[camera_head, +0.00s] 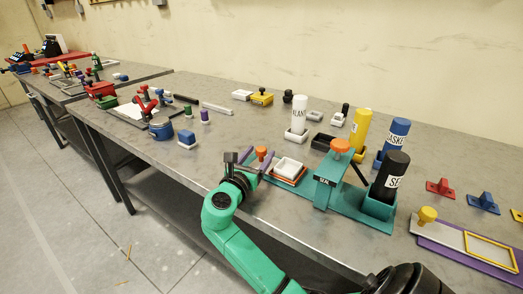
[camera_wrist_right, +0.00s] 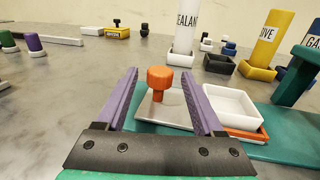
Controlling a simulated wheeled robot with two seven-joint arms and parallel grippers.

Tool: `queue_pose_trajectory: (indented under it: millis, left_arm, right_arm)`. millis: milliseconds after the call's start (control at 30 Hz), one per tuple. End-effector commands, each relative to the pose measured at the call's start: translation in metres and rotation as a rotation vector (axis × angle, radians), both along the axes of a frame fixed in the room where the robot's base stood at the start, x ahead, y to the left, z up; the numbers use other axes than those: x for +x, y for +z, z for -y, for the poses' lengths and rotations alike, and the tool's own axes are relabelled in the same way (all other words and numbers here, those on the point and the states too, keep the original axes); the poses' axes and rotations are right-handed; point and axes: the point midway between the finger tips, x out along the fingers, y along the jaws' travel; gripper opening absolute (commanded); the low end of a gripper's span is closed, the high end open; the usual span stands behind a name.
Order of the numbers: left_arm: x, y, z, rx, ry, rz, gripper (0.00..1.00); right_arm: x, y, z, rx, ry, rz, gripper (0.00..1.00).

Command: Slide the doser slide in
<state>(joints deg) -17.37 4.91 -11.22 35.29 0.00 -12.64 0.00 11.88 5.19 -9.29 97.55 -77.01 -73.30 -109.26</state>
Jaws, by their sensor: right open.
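The doser slide (camera_wrist_right: 150,112) is a pale flat plate with an orange knob (camera_wrist_right: 160,78) standing up from it, on the teal doser base (camera_wrist_right: 275,148). My right gripper (camera_wrist_right: 163,72) is open, its two purple fingers on either side of the knob in the right wrist view, with visible gaps; I cannot tell the depth exactly. In the head view the knob (camera_head: 262,152) shows at the right gripper (camera_head: 259,158). A white square tray (camera_head: 288,167) in an orange frame sits to its right. The teal doser tower (camera_head: 328,185) stands further right. The left gripper is not in view.
A black bottle (camera_head: 391,172) stands in the doser's right end. White, yellow and blue bottles (camera_head: 398,132) stand behind. A grey and purple plate with a yellow knob (camera_head: 427,214) lies at the right.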

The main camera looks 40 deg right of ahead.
Motion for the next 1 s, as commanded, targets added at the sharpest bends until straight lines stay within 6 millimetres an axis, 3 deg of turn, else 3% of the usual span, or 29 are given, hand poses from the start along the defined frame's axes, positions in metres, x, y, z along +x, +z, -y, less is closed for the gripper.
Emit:
queue_pose_trajectory:
  millis: [133,400,500,600,1000]
  left_arm:
    - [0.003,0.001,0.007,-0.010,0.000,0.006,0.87]
    - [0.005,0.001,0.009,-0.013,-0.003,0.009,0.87]
    - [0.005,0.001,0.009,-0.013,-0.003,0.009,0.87]
    - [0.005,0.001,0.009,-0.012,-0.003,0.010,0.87]
    - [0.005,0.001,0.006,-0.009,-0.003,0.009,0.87]
  right_arm:
    - [0.009,0.000,0.016,0.000,0.000,-0.001,0.69]
    - [0.010,-0.001,0.018,0.000,0.001,-0.001,0.69]
    - [0.010,-0.001,0.018,0.000,0.001,-0.001,0.31]
    - [0.010,-0.001,0.018,0.000,0.001,-0.001,0.00]
    - [0.010,-0.001,0.018,0.001,0.001,-0.002,0.00]
